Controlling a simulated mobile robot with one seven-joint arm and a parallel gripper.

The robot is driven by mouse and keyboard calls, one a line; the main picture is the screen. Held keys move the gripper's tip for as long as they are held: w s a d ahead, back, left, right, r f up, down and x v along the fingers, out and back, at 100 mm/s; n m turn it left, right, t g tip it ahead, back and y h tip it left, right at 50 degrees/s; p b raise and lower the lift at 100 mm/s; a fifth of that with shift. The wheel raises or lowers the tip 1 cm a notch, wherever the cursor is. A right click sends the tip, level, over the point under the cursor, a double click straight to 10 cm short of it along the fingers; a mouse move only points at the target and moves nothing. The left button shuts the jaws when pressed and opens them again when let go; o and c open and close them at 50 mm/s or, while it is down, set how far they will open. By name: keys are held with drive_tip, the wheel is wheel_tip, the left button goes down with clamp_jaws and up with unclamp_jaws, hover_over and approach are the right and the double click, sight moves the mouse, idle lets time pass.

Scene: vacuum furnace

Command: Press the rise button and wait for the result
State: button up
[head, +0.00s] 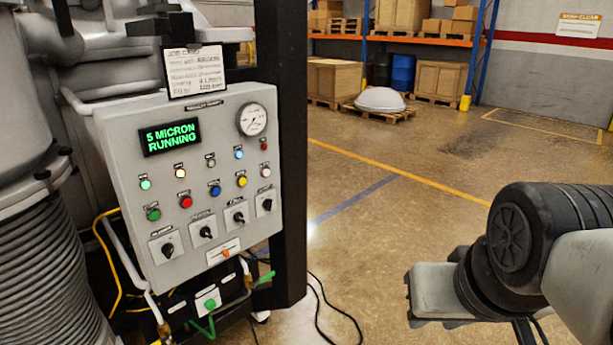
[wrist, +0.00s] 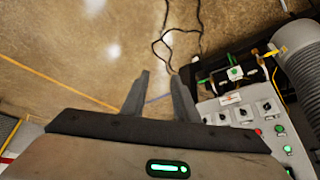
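The grey control panel (head: 200,130) stands at the left in the head view. Its display (head: 171,137) reads "5 MICRON RUNNING" in green. A row of small lamps sits above a row of push buttons: green (head: 153,214), red (head: 186,202), blue (head: 215,191), yellow (head: 242,181) and white (head: 266,172). Their labels are too small to read, so I cannot tell which is the rise button. The panel also shows at the lower right in the wrist view (wrist: 242,130). My gripper (wrist: 160,75) is open and empty, apart from the panel, with floor showing between its fingers.
A round gauge (head: 252,120) and a job card (head: 196,70) are on the panel, with several black selector knobs below. A dark post (head: 283,150) stands right beside it. A ribbed column (head: 40,265) is at the left. Black cable (head: 335,312) lies on otherwise open floor.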

drive_tip(key=shift+c, duration=0.4)
clamp_jaws()
idle(1.2)
